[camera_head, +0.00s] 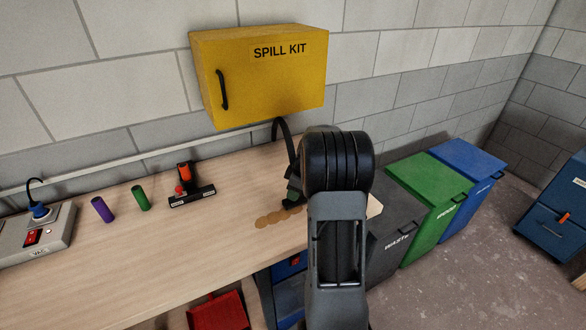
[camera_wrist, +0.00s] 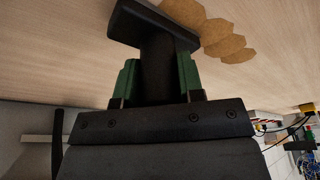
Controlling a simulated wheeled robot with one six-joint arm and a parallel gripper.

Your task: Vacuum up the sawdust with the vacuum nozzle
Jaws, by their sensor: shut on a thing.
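The sawdust (camera_head: 278,217) lies as a short row of tan patches on the wooden bench (camera_head: 120,255), near its right end. In the wrist view the sawdust (camera_wrist: 222,40) shows beside the nozzle head. My gripper (camera_wrist: 158,80) is shut on the black vacuum nozzle (camera_wrist: 152,25), its green fingers on either side of the neck. The nozzle head overlaps the patches' edge in that view; I cannot tell whether it touches the bench. In the head view my gripper (camera_head: 292,197) is just right of the sawdust, and my arm largely hides the nozzle. A black hose (camera_head: 285,135) runs up behind my arm.
A yellow spill kit box (camera_head: 262,85) hangs above the bench. Left stand a black tool with an orange handle (camera_head: 187,190), green (camera_head: 141,198) and purple (camera_head: 103,209) cylinders, and a switch box (camera_head: 40,232). Waste bins (camera_head: 425,205) stand right. The bench front is clear.

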